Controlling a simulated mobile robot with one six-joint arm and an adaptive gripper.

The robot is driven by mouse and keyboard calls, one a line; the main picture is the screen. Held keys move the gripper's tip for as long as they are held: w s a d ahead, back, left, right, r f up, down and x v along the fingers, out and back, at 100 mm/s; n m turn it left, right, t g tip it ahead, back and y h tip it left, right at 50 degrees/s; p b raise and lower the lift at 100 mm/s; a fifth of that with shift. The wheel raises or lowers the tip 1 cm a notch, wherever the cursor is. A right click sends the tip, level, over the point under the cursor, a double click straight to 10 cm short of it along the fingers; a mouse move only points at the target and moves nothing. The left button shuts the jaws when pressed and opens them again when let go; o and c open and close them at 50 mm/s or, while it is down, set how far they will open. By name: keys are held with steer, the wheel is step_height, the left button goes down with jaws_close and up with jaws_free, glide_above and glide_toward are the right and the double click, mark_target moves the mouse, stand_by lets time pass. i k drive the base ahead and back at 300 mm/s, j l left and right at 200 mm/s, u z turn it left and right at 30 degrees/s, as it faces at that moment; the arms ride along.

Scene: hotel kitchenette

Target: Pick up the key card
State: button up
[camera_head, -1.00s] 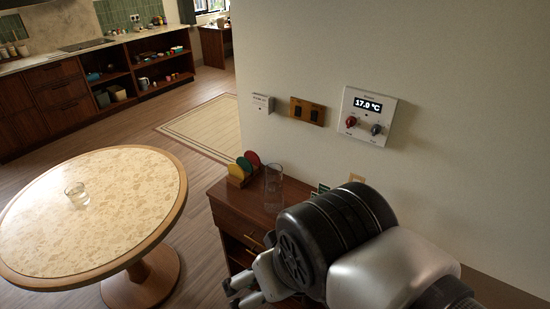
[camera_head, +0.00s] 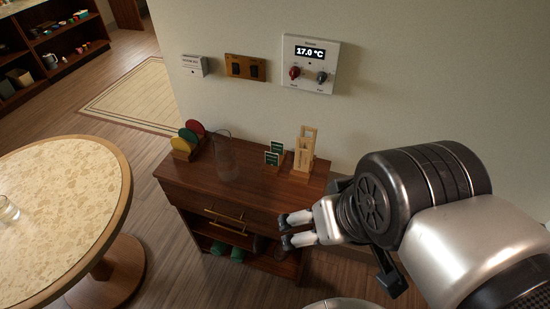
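Two small green cards with pale markings (camera_head: 273,154) stand near the middle of the wooden cabinet's top; I cannot tell for sure whether one is the key card. My gripper (camera_head: 284,230) is at the cabinet's front right, in front of and below the cards in the picture. Its two fingers are apart with nothing visible between them.
The cabinet (camera_head: 185,176) also bears a clear glass (camera_head: 225,156), coloured discs in a rack (camera_head: 187,139) and a wooden stand (camera_head: 304,152). A white box (camera_head: 194,66), a switch plate (camera_head: 245,67) and a thermostat panel (camera_head: 309,64) are on the wall. A round table (camera_head: 60,165) stands left.

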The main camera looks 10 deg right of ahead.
mark_target(273, 159)
steer(key=i+j+z, duration=0.25)
steer(key=i+j, duration=0.35)
steer(key=i+j+z, duration=0.25)
steer(key=i+j, duration=0.25)
steer(key=j, duration=0.2)
